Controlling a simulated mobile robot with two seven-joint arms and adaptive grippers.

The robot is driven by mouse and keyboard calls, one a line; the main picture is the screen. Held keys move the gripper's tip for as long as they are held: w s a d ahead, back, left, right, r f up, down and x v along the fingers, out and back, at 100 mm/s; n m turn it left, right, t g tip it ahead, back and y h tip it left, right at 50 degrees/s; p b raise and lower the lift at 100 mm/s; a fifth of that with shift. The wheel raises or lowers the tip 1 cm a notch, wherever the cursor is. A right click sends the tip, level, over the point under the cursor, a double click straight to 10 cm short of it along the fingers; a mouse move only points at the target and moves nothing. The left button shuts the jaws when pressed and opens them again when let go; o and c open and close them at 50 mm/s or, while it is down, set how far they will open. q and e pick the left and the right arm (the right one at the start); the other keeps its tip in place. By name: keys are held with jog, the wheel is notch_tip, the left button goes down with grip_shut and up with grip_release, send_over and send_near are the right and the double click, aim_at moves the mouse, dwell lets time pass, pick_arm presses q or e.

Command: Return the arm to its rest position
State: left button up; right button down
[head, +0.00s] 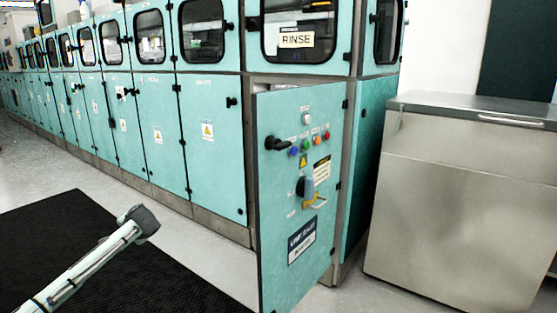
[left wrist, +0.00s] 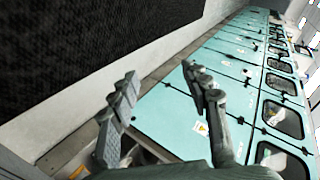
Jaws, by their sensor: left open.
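My left arm (head: 85,265) reaches in from the lower left over the black mat in the head view, ending in a dark grey part; no fingers can be made out there. In the left wrist view my left gripper (left wrist: 160,74) has its two grey fingers spread wide, with nothing held between their tips. The teal cabinets and the pale floor lie beyond the fingers. My right gripper shows in neither view.
A teal door panel (head: 283,205) with a black handle, coloured buttons and a dark switch stands out from the cabinet under the RINSE window (head: 296,40). A steel cabinet (head: 465,225) stands at right. The black mat (head: 160,275) is clear of objects.

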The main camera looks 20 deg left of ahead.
pick_arm(q)
jog(key=s+d+f+m+h, duration=0.1)
jog(key=s+d+f+h, duration=0.15)
jog(key=d+f, duration=0.85)
jog(key=s+d+f+h, duration=0.2)
jog(key=s+d+f, duration=0.2)
jog(key=d, duration=0.6)
jog(key=s+d+f+g+h, duration=0.1)
jog(key=s+d+f+h, duration=0.1)
jog(key=s+d+f, duration=0.3)
jog(key=s+d+f+h, duration=0.2)
jog(key=s+d+f, duration=0.3)
jog(key=s+d, duration=0.5)
jog(key=d, duration=0.6)
jog(key=shift+s+f+p, duration=0.25)
jog(key=shift+s+p, duration=0.05)
jog(key=shift+p, duration=0.05)
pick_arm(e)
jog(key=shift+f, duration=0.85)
pick_arm(q)
jog(key=shift+h, duration=0.25)
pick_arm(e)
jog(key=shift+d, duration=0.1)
